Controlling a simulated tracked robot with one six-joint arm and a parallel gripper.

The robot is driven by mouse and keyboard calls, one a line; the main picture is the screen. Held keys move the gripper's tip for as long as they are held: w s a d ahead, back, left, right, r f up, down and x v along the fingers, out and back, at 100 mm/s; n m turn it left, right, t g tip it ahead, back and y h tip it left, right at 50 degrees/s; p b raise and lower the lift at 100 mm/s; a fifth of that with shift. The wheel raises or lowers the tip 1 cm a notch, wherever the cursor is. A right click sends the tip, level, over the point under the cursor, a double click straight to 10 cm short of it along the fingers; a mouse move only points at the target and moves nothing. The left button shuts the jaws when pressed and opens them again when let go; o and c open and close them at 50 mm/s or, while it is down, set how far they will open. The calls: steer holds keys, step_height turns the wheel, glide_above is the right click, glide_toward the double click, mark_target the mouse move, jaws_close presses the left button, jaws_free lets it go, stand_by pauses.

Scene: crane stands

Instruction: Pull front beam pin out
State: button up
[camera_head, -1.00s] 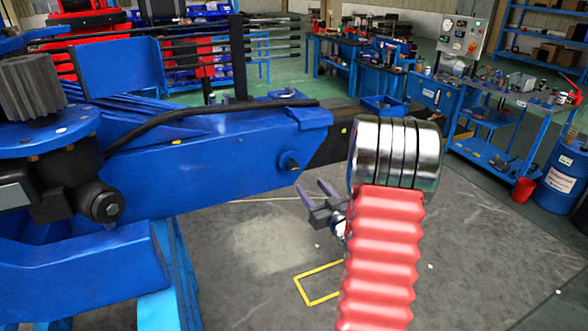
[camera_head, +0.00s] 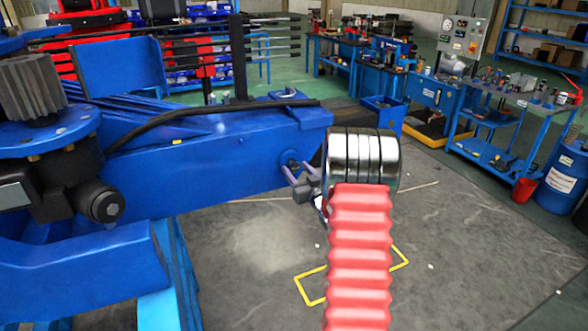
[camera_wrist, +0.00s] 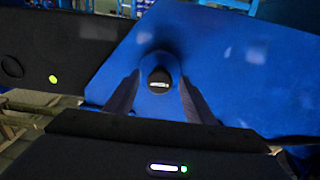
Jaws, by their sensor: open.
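The front beam pin (camera_head: 291,161) sticks out of the side of the blue beam (camera_head: 225,150), near the beam's end. In the wrist view the pin (camera_wrist: 159,80) is a dark round head with a pale mark, in a blue round collar on the beam face (camera_wrist: 225,60). My gripper (camera_head: 293,176) is open, its two fingers pointing at the beam close to the pin. In the wrist view my gripper (camera_wrist: 157,98) has one finger on each side of the pin, apart from it. I cannot tell how far the fingertips reach along the pin.
A black cable (camera_head: 190,118) runs along the beam's top. A black beam section (camera_wrist: 50,60) lies left of the blue face in the wrist view. The floor (camera_head: 460,250) at the right is clear. Workbenches (camera_head: 505,110) and a blue barrel (camera_head: 565,175) stand farther back.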

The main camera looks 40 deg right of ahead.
steer(key=shift+x, duration=1.05)
steer(key=shift+c, duration=0.5)
jaws_close()
